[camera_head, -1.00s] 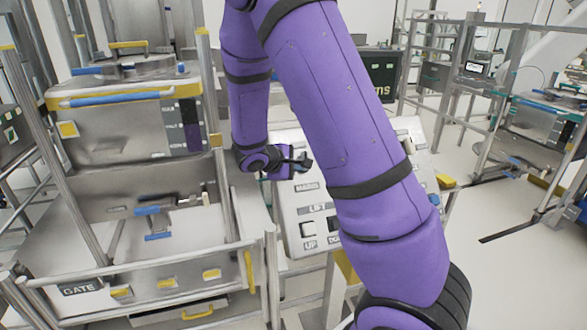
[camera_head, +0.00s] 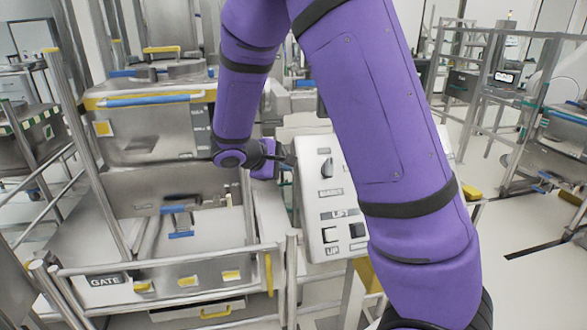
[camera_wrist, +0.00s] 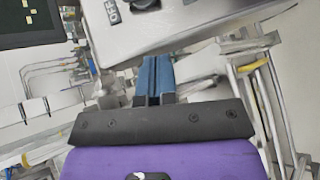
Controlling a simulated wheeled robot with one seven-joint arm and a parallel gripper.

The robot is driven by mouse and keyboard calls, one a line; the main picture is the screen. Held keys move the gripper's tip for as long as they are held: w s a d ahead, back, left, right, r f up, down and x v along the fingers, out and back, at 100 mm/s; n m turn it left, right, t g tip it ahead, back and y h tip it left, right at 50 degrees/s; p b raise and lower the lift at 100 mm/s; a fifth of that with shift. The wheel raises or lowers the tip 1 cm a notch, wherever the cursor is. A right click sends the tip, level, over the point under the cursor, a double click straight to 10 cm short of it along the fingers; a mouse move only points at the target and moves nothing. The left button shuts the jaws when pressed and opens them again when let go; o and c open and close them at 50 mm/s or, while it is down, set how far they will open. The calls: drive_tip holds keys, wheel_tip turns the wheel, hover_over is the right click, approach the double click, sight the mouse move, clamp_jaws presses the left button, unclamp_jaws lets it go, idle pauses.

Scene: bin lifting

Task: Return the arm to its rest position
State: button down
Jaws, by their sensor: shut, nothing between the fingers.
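My purple arm reaches across the head view from the lower right, bends at the top and comes down to the left. My gripper (camera_head: 287,162) is at the left edge of the sloped control panel (camera_head: 312,220), in front of the panel or beside it; I cannot tell if they touch. In the wrist view my gripper (camera_wrist: 154,62) shows its blue-grey fingers together, with nothing between them. The panel (camera_wrist: 190,22) lies just beyond the fingertips there. My forearm hides the right part of the panel in the head view.
At the left stands a metal bin (camera_head: 150,125) with a blue-and-white handle, above a railed enclosure with a gate (camera_head: 105,282). Upright posts stand close to my gripper's left. More metal frames (camera_head: 480,75) stand at the right, with open floor (camera_head: 520,225) before them.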

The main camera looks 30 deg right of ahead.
drive_tip(key=shift+a+r, duration=0.1)
drive_tip(key=shift+a, duration=0.1)
idle(0.4)
